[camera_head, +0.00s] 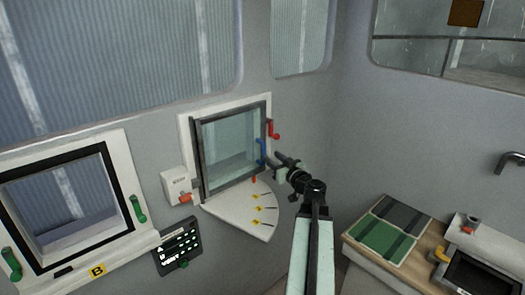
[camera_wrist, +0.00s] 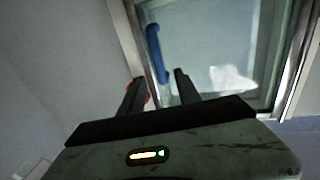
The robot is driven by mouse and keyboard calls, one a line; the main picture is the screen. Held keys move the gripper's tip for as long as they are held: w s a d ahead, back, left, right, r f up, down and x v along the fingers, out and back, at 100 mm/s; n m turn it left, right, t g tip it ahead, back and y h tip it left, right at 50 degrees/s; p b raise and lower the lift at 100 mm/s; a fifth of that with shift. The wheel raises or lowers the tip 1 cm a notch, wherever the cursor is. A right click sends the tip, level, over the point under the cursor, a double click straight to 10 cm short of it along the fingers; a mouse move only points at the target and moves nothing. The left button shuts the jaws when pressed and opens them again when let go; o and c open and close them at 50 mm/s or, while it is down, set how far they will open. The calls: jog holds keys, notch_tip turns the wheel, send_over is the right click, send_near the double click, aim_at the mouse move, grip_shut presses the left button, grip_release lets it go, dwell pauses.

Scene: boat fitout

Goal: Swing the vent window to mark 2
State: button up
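The vent window (camera_head: 230,148) is a dark-framed glass pane in a white frame on the wall. A blue handle (camera_head: 262,152) is on its right edge, and a red lever (camera_head: 273,129) is on the white frame beside it. A pale fan-shaped plate (camera_head: 232,213) below carries yellow marks with dark lines; their numbers are too small to read. A small red pointer (camera_head: 254,179) shows above the uppermost mark. My gripper (camera_head: 278,160) is open and empty, close to the blue handle. In the wrist view the handle's lower end (camera_wrist: 162,76) appears between the fingertips (camera_wrist: 159,78); contact is unclear.
A white box with an orange knob (camera_head: 177,185) and a dark panel (camera_head: 178,246) are left of the plate. Another framed window (camera_head: 62,208) with green handles is farther left. A counter (camera_head: 352,236) with green and grey mats stands at right.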

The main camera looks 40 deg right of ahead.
aim_at(265, 151)
jog(key=x, duration=0.7)
jog(key=shift+w+d, duration=0.2)
jog(key=shift+w, duration=0.1)
grip_shut()
dwell(1.0)
